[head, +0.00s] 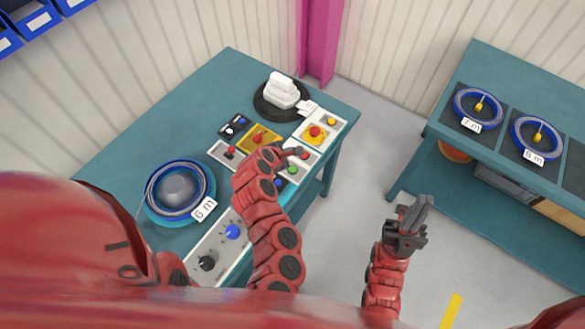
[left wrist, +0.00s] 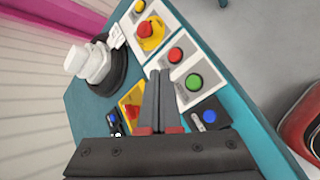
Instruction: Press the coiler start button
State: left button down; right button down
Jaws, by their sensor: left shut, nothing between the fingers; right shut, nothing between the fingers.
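The control panels lie along the right edge of the teal table (head: 140,135). One white panel holds a green button (head: 292,170) and a red button (head: 304,154); the left wrist view also shows the green button (left wrist: 193,82) and red button (left wrist: 176,54). I cannot read any label marking the coiler start. My left gripper (left wrist: 160,74) is shut and empty, its fingertips over the left part of that panel, beside the buttons; contact cannot be told. In the head view its arm partly hides the panels. My right gripper (head: 420,206) is shut and empty, over the floor between the tables.
A blue cable coil (head: 152,187) tagged 6 m lies on the table's left part. A yellow-based red button (head: 316,131) and a white machine part (head: 282,90) on a black disc are farther back. A second table (head: 465,85) with coils stands right.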

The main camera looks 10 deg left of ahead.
aim_at(290, 171)
pick_arm(q)
notch_tip(290, 171, down, 8)
jog(key=b, duration=0.6)
jog(key=shift+f, duration=0.1)
jog(key=shift+f, duration=0.1)
dwell(1.6)
jog(key=shift+f+b, duration=0.3)
jog(key=shift+b, duration=0.1)
